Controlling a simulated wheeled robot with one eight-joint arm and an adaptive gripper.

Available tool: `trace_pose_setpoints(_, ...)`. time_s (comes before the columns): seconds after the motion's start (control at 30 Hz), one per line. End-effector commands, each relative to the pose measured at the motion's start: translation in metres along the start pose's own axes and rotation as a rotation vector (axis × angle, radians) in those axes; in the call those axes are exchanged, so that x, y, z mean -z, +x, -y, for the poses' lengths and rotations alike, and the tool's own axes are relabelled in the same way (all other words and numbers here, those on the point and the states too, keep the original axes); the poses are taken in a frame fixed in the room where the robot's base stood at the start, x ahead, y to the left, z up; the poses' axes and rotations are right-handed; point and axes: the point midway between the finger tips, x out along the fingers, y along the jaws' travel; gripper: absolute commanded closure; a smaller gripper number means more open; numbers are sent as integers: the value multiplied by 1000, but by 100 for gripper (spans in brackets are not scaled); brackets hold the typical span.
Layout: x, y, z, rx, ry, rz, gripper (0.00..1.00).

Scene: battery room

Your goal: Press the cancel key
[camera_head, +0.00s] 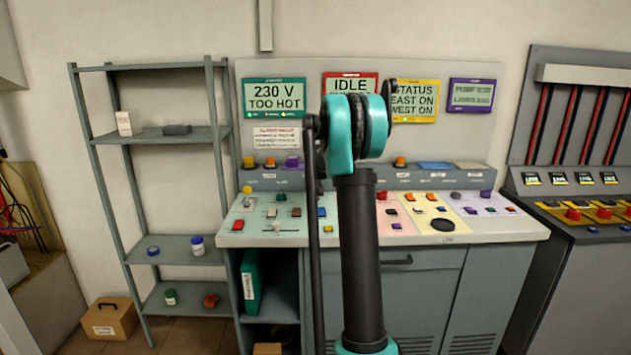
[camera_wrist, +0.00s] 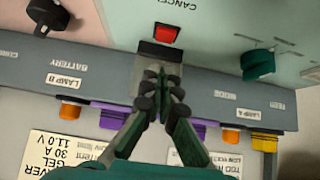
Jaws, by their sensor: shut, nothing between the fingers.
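The cancel key is a small square red key (camera_wrist: 166,33) on the pale green panel in the wrist view, with the upside-down label "CANCEL" (camera_wrist: 178,3) by it. My gripper (camera_wrist: 161,72) is shut and empty. Its fingertips point towards the red key and lie just below it in the picture. A gap seems to show between them, but its depth is hard to judge. In the head view my own arm covers the middle of the console, and my gripper is hidden behind it. I cannot pick out the cancel key there.
A green knob (camera_wrist: 255,65) stands right of the key. Purple (camera_wrist: 112,117), orange (camera_wrist: 68,110) and yellow (camera_wrist: 265,142) buttons line the grey ledge. In the head view the console (camera_head: 455,236) carries several other keys. A shelf rack (camera_head: 170,138) stands left, a breaker cabinet (camera_head: 535,190) right.

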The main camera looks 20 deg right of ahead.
Motion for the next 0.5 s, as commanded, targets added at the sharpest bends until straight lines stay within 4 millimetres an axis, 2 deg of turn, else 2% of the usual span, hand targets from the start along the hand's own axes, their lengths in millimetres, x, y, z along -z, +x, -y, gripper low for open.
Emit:
trace_pose_setpoints(0.2, -20, 22, 0, 0, 0, 0, 100)
trace_pose_setpoints(0.5, -29, 30, 0, 0, 0, 0, 100)
